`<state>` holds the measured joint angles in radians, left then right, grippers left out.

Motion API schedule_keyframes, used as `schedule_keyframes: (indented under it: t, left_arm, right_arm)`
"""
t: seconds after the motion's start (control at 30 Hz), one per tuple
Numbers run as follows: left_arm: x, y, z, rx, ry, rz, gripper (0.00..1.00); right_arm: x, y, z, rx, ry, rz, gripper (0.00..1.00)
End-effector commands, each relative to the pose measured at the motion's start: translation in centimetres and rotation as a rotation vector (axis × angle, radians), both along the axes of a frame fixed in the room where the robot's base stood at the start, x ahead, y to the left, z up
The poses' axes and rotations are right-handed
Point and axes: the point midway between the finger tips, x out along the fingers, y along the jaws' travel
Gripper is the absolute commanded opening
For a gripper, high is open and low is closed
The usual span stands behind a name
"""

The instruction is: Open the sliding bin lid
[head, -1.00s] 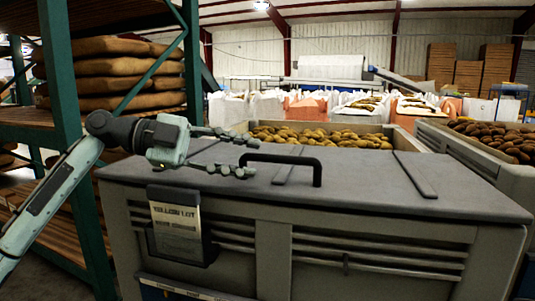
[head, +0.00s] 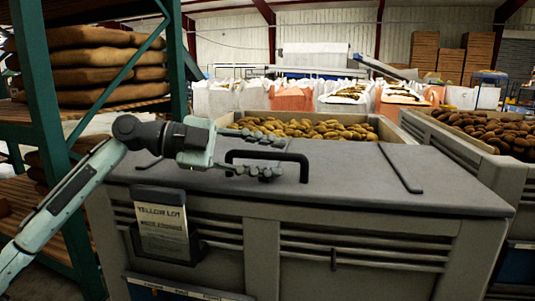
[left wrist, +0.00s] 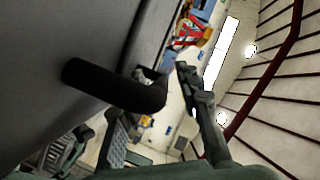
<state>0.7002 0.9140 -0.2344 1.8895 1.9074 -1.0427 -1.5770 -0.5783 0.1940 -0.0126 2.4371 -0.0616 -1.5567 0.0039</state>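The grey bin lid (head: 345,170) lies flat on top of the large grey bin (head: 360,235). A black bar handle (head: 303,170) stands up from the lid. My left gripper (head: 280,157) is at the handle, its fingers spread open, one above the other. In the head view the fingers overlap the handle. In the left wrist view the black handle (left wrist: 110,86) reaches in from the left towards the space between the open fingers (left wrist: 160,105). I cannot tell whether they touch it. My right gripper is not in view.
Potatoes (head: 310,127) show behind the lid, and another bin of potatoes (head: 490,130) stands at right. A green rack (head: 45,100) with filled sacks (head: 95,60) stands close at left. A label card (head: 163,222) hangs on the bin's front.

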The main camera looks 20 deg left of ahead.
Motion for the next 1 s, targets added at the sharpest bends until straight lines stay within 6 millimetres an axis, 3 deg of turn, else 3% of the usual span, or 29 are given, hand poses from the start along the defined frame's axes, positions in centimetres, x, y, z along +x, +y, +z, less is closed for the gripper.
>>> schedule_keyframes:
  t: [0.17,0.47,0.87,1.0]
  left_arm:
    - [0.0,0.0,0.0,0.0,0.0,0.0,0.34]
    - [0.0,0.0,0.0,0.0,0.0,0.0,0.0]
    - [0.2,0.1,0.0,-0.002,0.0,0.001,0.0]
    - [2.4,0.4,0.4,-0.009,-0.002,0.005,0.0]
  right_arm:
    - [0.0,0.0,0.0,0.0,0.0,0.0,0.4]
    - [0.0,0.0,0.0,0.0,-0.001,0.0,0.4]
    - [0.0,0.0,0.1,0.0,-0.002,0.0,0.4]
    - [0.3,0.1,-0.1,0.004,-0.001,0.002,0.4]
